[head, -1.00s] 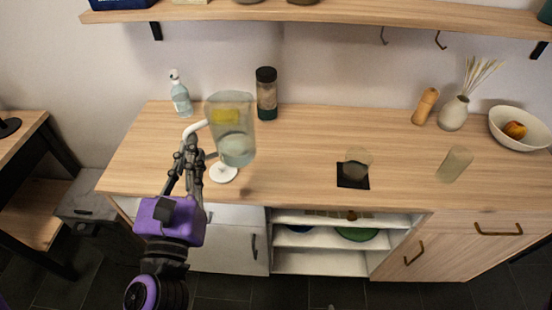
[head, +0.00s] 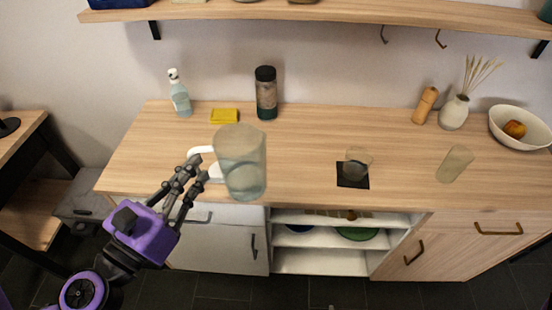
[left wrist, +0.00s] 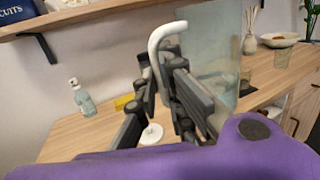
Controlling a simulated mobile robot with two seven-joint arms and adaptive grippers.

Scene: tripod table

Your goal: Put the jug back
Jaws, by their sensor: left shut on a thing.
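The jug (head: 243,160) is clear glass with a white handle and has what looks like some water low inside. My left gripper (head: 203,168) is shut on the handle, on the jug's left side. The jug looks near upright and held up over the front left part of the counter. In the left wrist view the jug (left wrist: 222,55) fills the upper middle, with its white handle between the fingers. A white round disc (left wrist: 151,134) lies on the counter below; in the head view the jug and gripper partly hide it. My right gripper is not in view.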

